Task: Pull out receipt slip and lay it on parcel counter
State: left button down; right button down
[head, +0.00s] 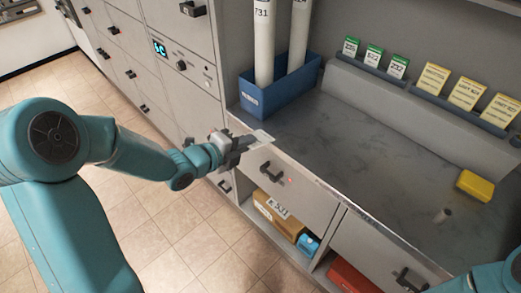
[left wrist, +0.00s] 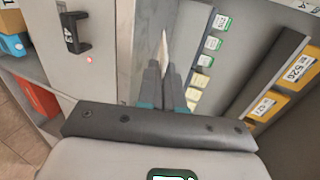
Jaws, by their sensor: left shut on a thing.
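My left gripper (head: 243,143) is shut on the white receipt slip (head: 263,136). The slip sticks out past the fingertips by the counter's left front corner; I cannot tell if it touches the surface. In the left wrist view, the slip (left wrist: 163,48) stands up narrow between the closed fingers of the left gripper (left wrist: 166,78). The grey parcel counter (head: 345,140) lies to the right of the gripper. Only a teal part of my right arm shows at the bottom right; its gripper is out of the picture.
A blue box (head: 280,88) with white tubes stands at the counter's back left. Green and yellow cards line the back ledge. The counter's middle is clear. Drawers with handles are below.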

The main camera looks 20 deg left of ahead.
pick_arm(q)
jog(key=shift+w+f, duration=0.25)
jog(key=shift+w, duration=0.05)
jog(key=x, duration=0.8)
jog(key=shift+r+p, duration=0.1)
jog(key=shift+p, duration=0.25)
jog(key=shift+f+b+x, duration=0.2)
jog(key=shift+b+x, duration=0.75)
jog(key=shift+x, duration=0.1)
jog(key=shift+f+b+x, duration=0.15)
jog(key=shift+b+x, duration=0.75)
jog(key=shift+x, duration=0.2)
jog(key=shift+s, duration=0.15)
jog(key=c, duration=1.2)
grip_release()
jog(key=shift+s+a, duration=0.1)
